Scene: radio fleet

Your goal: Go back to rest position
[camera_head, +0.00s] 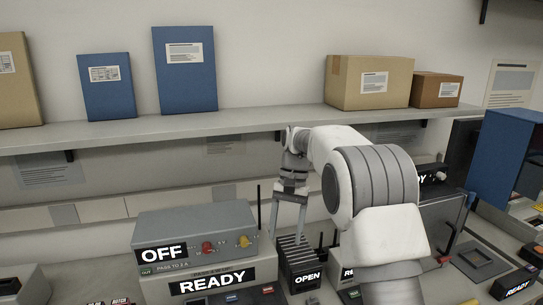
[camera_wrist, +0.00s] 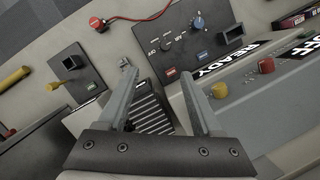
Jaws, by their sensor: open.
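My gripper (camera_head: 290,215) is open and points down above the workbench, just right of the grey box labelled OFF. In the wrist view, my gripper (camera_wrist: 165,95) shows two fingers spread apart with nothing held between them. Below and between the fingers is a dark slotted rack (camera_wrist: 150,112). In the head view the slotted rack (camera_head: 298,262) carries the label OPEN. My white and grey arm reaches in from the lower right and hides part of the bench behind it.
A grey box (camera_head: 200,225) labelled OFF sits on a READY unit (camera_head: 215,285) with a thin upright antenna. A shelf (camera_head: 240,122) above holds blue binders (camera_head: 185,70) and cardboard boxes (camera_head: 370,80). A blue open panel (camera_head: 502,150) stands at right.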

